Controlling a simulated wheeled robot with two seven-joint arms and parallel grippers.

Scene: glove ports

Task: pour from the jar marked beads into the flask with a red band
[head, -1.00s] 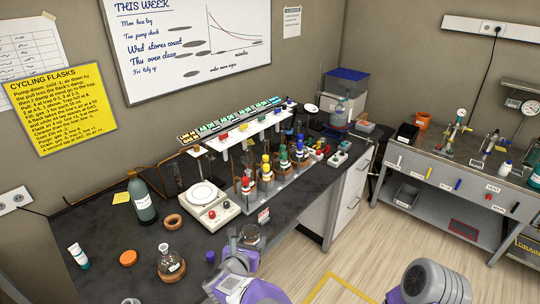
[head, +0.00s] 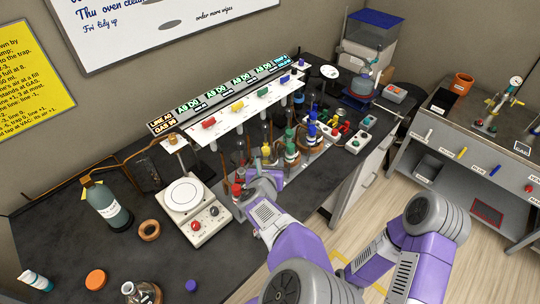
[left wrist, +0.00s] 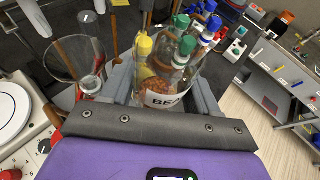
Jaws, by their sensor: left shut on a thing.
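My left gripper (left wrist: 160,90) is shut on a clear glass jar (left wrist: 165,95). The jar's white label shows "BE" and part of another letter, and brown beads lie inside; it looks close to upright. In the head view my left gripper (head: 258,182) is at the front of the bench, beside the row of glassware with coloured tops, and largely hides the jar. An open clear glass vessel (left wrist: 78,62) stands left of the jar in the left wrist view. My right gripper is not visible.
A hotplate (head: 186,200) stands left of my left gripper. A green-tinted bottle (head: 108,208), a cork ring (head: 148,230) and a labelled flask (head: 140,292) are farther left. A lit valve rack (head: 225,105) runs behind the glassware.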

